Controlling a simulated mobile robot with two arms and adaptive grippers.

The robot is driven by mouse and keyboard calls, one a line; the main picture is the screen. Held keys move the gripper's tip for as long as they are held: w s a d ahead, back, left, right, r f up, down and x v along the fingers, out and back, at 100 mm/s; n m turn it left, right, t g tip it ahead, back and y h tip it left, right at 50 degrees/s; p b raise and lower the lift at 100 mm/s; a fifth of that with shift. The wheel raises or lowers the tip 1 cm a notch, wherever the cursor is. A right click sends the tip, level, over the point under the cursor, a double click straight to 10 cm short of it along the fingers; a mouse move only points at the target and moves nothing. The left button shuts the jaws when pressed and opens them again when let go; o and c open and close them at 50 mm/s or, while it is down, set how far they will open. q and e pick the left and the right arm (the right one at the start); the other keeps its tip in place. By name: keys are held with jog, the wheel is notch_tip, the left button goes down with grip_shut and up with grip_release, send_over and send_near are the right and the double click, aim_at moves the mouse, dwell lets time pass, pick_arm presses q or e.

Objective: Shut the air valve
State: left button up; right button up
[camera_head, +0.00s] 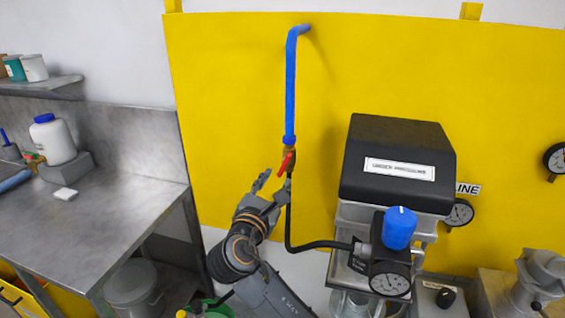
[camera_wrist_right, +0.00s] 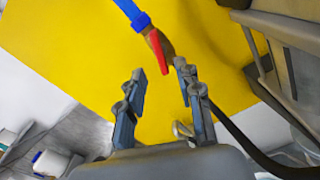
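The air valve is a small brass fitting with a red handle (camera_head: 286,162) at the lower end of a blue pipe (camera_head: 291,90) in front of a yellow panel. The red handle slants in the head view; it also shows in the right wrist view (camera_wrist_right: 158,52). My right gripper (camera_head: 274,184) is open and empty, just below the handle. In the right wrist view the handle lies beyond the fingertips (camera_wrist_right: 159,72), nearer the right finger; I cannot tell whether they touch. My left gripper is not in view.
A black hose (camera_head: 290,230) runs down from the valve to a gauge with a blue knob (camera_head: 399,228). A black-topped machine (camera_head: 398,150) stands close on the right. A metal bench (camera_head: 90,230) with a white jar (camera_head: 52,140) is on the left.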

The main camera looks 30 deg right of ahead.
aim_at(283, 167)
jog(key=p+x, duration=0.2)
jog(key=x, duration=0.5)
jog(key=shift+a, duration=0.1)
grip_shut()
